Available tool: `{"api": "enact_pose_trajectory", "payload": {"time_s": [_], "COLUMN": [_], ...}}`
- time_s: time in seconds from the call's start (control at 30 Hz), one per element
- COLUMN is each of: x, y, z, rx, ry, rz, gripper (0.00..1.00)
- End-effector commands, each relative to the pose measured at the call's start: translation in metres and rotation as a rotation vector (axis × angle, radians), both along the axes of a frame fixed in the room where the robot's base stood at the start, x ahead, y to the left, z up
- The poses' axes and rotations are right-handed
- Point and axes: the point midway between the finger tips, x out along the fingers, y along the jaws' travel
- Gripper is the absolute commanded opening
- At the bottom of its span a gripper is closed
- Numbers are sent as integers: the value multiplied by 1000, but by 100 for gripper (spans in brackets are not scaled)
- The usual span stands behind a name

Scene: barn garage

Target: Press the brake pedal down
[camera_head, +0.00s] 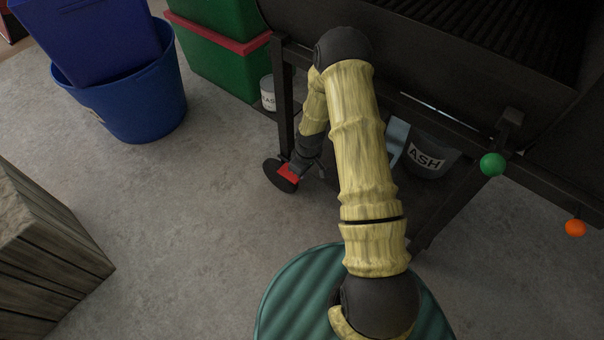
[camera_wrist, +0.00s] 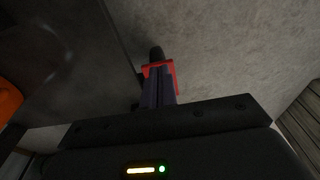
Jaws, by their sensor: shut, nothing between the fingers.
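The red brake pedal (camera_head: 288,174) sits at the dark caster wheel (camera_head: 277,180) under the front left leg of the black grill. My arm reaches down to it from above, and my gripper (camera_head: 297,166) is right at the pedal in the head view. In the wrist view my gripper (camera_wrist: 160,75) is shut and empty. Its fingers overlap the red pedal (camera_wrist: 171,69) and hide much of it. I cannot tell whether the fingertips touch the pedal or how far down it is.
The black grill (camera_head: 450,60) stands over a lower shelf with an ASH bucket (camera_head: 428,160). A small can (camera_head: 267,93) stands behind the left leg. Blue tubs (camera_head: 145,100), green bins (camera_head: 218,62) and a wooden crate (camera_head: 60,250) stand left. The floor between is clear.

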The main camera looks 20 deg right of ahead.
Motion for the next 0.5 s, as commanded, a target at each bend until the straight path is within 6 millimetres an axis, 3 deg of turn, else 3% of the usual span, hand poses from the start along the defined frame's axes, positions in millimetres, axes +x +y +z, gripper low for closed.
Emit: {"api": "enact_pose_trajectory", "payload": {"time_s": [0.03, 0.5], "x": [-1, -10], "y": [-1, -7], "z": [18, 110], "rx": [0, 0], "ry": [-1, -2], "rz": [-1, 1], "gripper": [0, 0]}}
